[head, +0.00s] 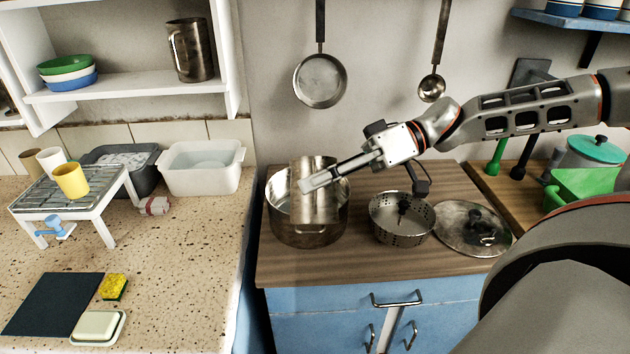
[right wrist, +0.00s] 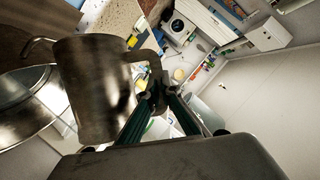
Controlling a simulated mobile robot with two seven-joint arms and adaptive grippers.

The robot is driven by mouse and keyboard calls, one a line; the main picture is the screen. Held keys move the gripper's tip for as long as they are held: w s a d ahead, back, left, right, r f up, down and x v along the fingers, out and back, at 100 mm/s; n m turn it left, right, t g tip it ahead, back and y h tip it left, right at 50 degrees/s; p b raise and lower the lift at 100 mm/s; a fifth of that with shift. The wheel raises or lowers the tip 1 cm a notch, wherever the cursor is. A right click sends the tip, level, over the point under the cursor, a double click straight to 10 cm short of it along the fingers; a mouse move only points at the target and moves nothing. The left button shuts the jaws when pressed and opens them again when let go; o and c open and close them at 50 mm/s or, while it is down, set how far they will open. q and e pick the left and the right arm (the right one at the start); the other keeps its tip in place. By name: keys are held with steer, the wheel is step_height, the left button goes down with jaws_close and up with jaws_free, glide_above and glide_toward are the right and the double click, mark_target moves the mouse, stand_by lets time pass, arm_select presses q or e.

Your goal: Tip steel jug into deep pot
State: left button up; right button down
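The steel jug (head: 317,203) appears roughly upright in the head view, at the deep pot (head: 308,236); its lower part overlaps the pot's opening. I cannot tell how far its base is above or inside the pot. My right gripper (head: 312,184) reaches in from the right and is shut on the jug, hiding part of its side. In the right wrist view the jug (right wrist: 92,88) fills the left, beside the fingers (right wrist: 155,95), with the pot (right wrist: 28,105) behind it. The jug's contents are hidden. My left gripper is not in view.
A colander (head: 402,222) and a lid (head: 468,231) lie right of the pot on the wooden counter. A pan (head: 320,82) and a ladle (head: 432,87) hang on the wall above. Another metal jug (head: 192,52) stands on the shelf. A white basin (head: 205,178) is at left.

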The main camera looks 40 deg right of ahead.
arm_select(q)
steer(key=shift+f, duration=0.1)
arm_select(e)
steer(key=shift+r, duration=0.1)
steer(key=shift+w+d, duration=0.1)
steer(key=shift+w, duration=0.05)
arm_select(q)
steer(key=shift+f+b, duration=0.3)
steer(key=shift+b, duration=0.05)
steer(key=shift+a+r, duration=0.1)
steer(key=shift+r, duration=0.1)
arm_select(e)
steer(key=shift+r, duration=0.1)
stand_by(0.5)
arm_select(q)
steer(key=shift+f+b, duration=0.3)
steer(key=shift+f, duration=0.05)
arm_select(e)
steer(key=shift+w+d+m+g, duration=0.15)
steer(key=shift+w+m+g, duration=0.1)
steer(key=shift+m+g, duration=0.05)
steer(key=shift+r+y, duration=0.1)
steer(key=shift+y, duration=0.2)
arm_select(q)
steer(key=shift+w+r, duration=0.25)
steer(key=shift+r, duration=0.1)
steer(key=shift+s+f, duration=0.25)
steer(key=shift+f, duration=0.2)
